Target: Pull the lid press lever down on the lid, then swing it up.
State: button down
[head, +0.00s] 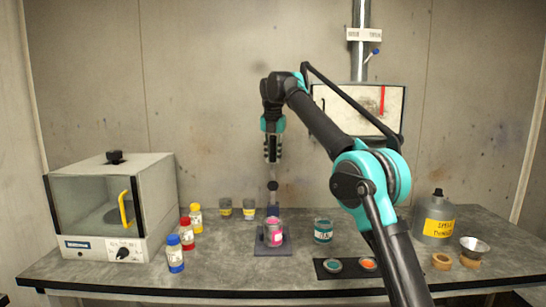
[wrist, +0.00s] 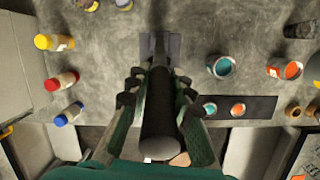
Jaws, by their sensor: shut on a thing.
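The lid press stands mid-bench, with its dark base plate (head: 285,249) under a can with a pink label (head: 274,238). Its post (head: 272,195) rises behind the can. My gripper (head: 272,155) points down above the press, its fingers shut on the lever. In the wrist view the lever's dark round grip (wrist: 160,125) stands up between the two fingers of my gripper (wrist: 160,88), close to the camera. The press base (wrist: 174,46) shows beyond it. The lever looks raised. The grip hides the can and its lid in the wrist view.
A glass-fronted cabinet (head: 112,205) stands left, with blue (head: 175,254), red (head: 187,234) and yellow-capped (head: 196,218) bottles beside it. A teal can (head: 323,231) stands right of the press, behind a dark mat (head: 349,270). A grey canister (head: 438,218) and funnel (head: 473,245) are far right.

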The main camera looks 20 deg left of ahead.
jog(key=shift+w, duration=0.1)
jog(key=c, duration=1.3)
grip_release()
